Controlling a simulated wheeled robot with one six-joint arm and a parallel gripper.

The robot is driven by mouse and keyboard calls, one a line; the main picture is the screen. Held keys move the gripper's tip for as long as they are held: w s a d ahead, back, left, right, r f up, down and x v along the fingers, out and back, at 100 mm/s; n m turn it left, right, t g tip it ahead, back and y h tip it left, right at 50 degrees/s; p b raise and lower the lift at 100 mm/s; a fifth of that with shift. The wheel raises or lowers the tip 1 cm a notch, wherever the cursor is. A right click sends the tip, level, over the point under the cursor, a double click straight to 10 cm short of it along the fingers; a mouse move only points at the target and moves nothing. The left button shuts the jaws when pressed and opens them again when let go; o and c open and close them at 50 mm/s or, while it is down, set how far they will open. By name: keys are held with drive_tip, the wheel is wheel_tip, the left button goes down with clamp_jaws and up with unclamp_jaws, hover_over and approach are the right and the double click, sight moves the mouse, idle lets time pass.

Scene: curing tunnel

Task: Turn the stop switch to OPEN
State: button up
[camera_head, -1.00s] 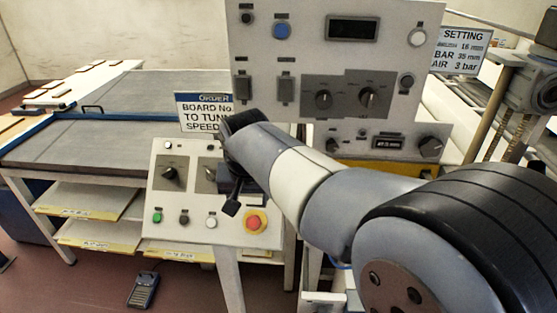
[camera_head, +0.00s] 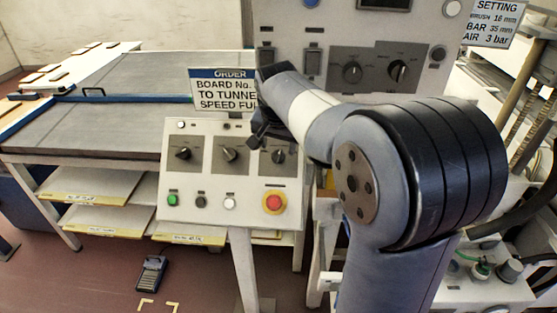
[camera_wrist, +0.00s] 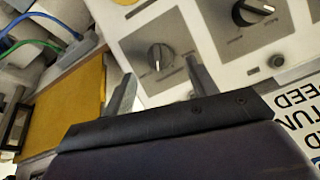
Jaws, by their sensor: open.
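The sloping white control panel (camera_head: 205,215) carries three black rotary switches on grey plates: a left one (camera_head: 183,153), a middle one (camera_head: 229,154) and a right one (camera_head: 278,156). Their labels are too small to read, so I cannot tell which is the stop switch. My gripper (camera_head: 258,138) is above the panel's upper right part, partly hidden by my arm. In the wrist view my gripper (camera_wrist: 160,82) is open and empty, its fingers apart on either side below a rotary switch (camera_wrist: 160,57), not visibly touching it. A second rotary switch (camera_wrist: 254,12) shows farther right.
Below the switches are a green button (camera_head: 172,200) and a red mushroom button (camera_head: 273,202) on yellow. An order sign (camera_head: 222,90) stands behind. An upper panel (camera_head: 375,70) with more knobs is close to my arm. A foot pedal (camera_head: 151,273) lies on the floor.

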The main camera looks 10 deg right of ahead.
sight(278, 153)
drive_tip(key=shift+b+x, duration=1)
drive_tip(key=shift+x, duration=1.25)
drive_tip(key=shift+c, duration=0.4)
drive_tip(key=c, duration=0.9)
